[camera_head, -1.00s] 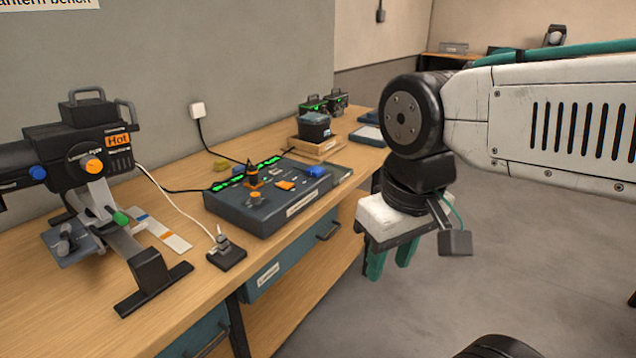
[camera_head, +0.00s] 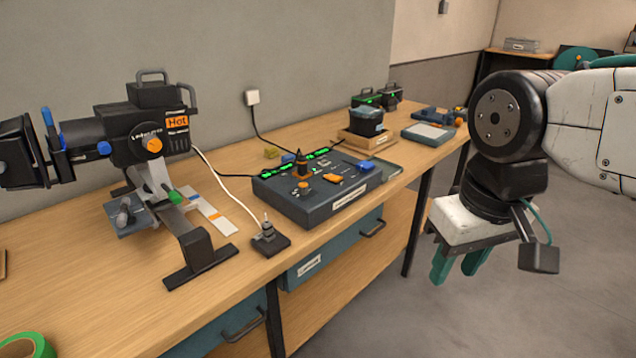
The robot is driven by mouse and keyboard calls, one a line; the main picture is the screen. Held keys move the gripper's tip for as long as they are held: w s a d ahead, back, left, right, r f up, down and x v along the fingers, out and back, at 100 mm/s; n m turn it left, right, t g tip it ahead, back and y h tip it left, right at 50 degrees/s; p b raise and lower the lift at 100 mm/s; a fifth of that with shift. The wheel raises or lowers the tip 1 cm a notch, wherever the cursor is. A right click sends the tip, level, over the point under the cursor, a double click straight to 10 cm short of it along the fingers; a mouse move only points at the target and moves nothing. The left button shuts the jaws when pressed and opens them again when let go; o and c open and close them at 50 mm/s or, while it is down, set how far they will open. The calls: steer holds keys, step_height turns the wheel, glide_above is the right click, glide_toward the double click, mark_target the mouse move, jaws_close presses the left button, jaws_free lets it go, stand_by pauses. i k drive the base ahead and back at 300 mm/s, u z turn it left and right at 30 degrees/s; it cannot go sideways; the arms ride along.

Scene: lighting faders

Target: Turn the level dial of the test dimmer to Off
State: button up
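A small black box with an upright grey knob or plug (camera_head: 268,240) sits on the bench, joined by a white cable to the lantern. A dark blue-grey control console (camera_head: 315,205) lies to its right. It has green lit displays, an orange round knob (camera_head: 303,188) and a black-and-orange cone-shaped piece (camera_head: 300,166). The labels are too small to read, so I cannot tell which unit is the test dimmer or where its level dial points. My gripper (camera_head: 455,270) hangs to the right of the bench, over the floor, apart from everything. Its teal fingers are spread and empty.
A black lantern marked Hot (camera_head: 150,135) stands on the bench at left. A green tape roll (camera_head: 28,346) lies at the lower left. A wooden tray (camera_head: 368,140) holds a dark container behind the console. The floor right of the bench is clear.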

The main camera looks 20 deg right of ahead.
mark_target(303, 187)
steer(key=u, duration=0.05)
steer(key=k, duration=0.55)
steer(key=z, duration=0.45)
steer(key=i, duration=1.2)
steer(key=u, duration=0.8)
